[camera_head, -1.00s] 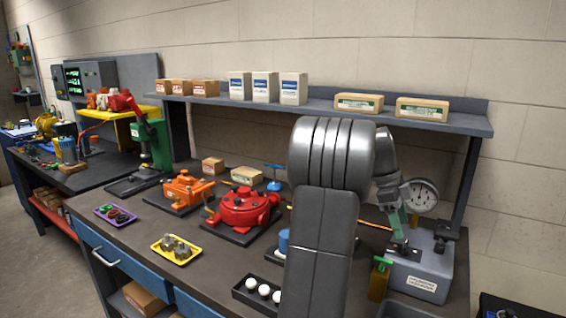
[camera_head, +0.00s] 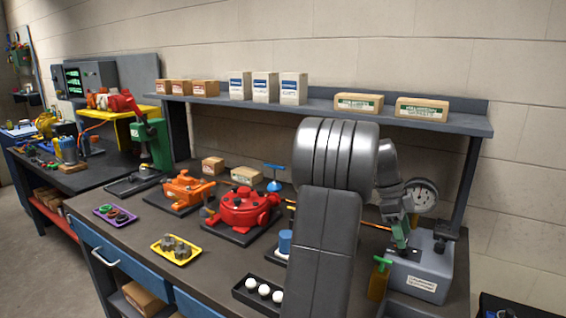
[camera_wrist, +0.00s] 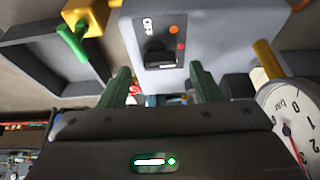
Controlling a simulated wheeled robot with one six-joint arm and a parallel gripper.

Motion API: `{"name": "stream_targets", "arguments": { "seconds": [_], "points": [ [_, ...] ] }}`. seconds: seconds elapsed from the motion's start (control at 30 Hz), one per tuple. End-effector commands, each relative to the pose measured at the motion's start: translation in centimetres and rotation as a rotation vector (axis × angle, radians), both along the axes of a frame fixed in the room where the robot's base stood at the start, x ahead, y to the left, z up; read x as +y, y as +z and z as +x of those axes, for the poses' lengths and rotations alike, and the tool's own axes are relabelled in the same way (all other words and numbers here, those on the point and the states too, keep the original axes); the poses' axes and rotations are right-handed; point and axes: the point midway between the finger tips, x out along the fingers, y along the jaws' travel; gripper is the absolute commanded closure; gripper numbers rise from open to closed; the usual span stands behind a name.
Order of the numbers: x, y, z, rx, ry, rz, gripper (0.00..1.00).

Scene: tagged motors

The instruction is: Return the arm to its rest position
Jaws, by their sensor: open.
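My gripper (camera_wrist: 160,88) shows in the wrist view with its two green fingers apart and nothing between them. In the head view my gripper (camera_head: 402,236) is at the right end of the bench, over the grey test unit (camera_head: 424,270). In the wrist view the grey unit (camera_wrist: 205,30) lies just beyond the fingertips, with a black switch marked OFF (camera_wrist: 160,55). My arm hides part of the middle of the bench in the head view.
A pressure gauge (camera_head: 423,194) stands behind the gripper. A brass valve with green handle (camera_head: 380,276) is left of the unit. A red motor (camera_head: 243,207), an orange motor (camera_head: 187,187) and a yellow tray (camera_head: 176,250) are further left. The shelf (camera_head: 320,104) runs above the bench.

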Motion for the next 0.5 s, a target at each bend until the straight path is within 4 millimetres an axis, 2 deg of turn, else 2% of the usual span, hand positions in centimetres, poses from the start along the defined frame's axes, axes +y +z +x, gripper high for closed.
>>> {"name": "stream_targets", "arguments": {
  "seconds": [0.1,0.5],
  "points": [
    [-0.8,-2.3,-0.6,0.004,-0.003,0.001,0.42],
    [-0.5,-2.0,-0.7,-0.002,0.376,-0.002,0.42]
  ]
}}
